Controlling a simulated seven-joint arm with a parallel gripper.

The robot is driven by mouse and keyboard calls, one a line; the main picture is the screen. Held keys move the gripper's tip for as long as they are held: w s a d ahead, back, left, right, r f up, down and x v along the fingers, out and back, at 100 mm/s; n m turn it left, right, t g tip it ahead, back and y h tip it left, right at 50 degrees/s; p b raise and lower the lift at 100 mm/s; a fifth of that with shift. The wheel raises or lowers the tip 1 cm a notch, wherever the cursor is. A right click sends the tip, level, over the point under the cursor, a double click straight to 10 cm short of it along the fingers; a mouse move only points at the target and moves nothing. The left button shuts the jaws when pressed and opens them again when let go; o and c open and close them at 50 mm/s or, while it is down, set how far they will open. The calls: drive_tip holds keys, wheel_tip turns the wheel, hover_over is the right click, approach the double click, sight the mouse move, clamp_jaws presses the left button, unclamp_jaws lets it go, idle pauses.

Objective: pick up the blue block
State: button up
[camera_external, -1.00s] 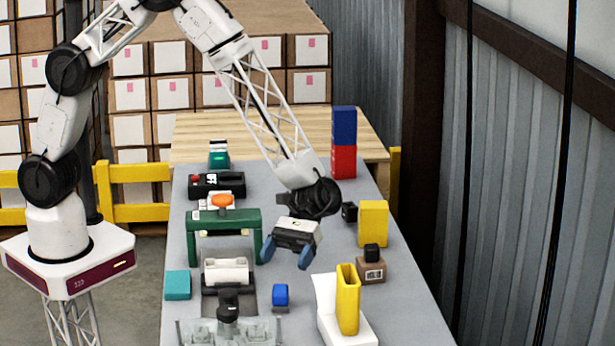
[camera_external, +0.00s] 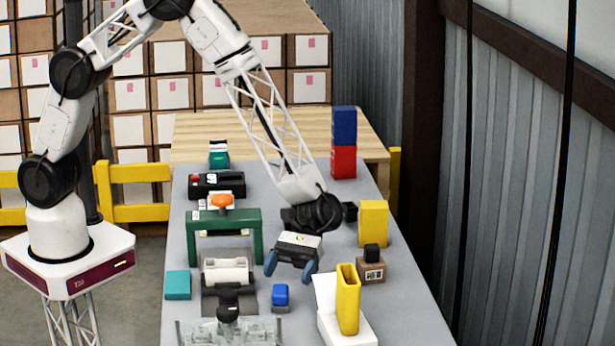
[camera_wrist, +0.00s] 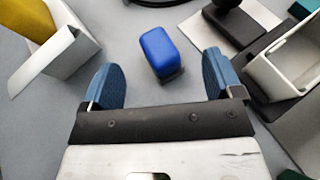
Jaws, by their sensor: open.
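The small blue block (camera_external: 280,294) sits on a small grey base on the grey table, between the white roll device and the yellow-and-white holder. My gripper (camera_external: 290,269) is open and empty, above and just behind the block in the external view. In the wrist view the blue block (camera_wrist: 162,54) lies ahead of the open fingers (camera_wrist: 160,82), roughly centred between them and slightly beyond their tips. It is not touched by either finger. A larger dark blue box (camera_external: 344,125) is stacked on a red box at the back right.
A white holder with a yellow piece (camera_external: 347,300) stands to the right of the block. A device with a white roll (camera_external: 228,271) and a green frame (camera_external: 225,222) stand to the left. A teal block (camera_external: 178,284) and a yellow box (camera_external: 373,223) are farther out.

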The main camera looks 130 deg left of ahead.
sight(281, 288)
drive_tip(key=shift+d, duration=0.1)
drive_tip(key=shift+x, duration=2.55)
drive_tip(key=shift+w, duration=0.15)
drive_tip(key=c, duration=1.4)
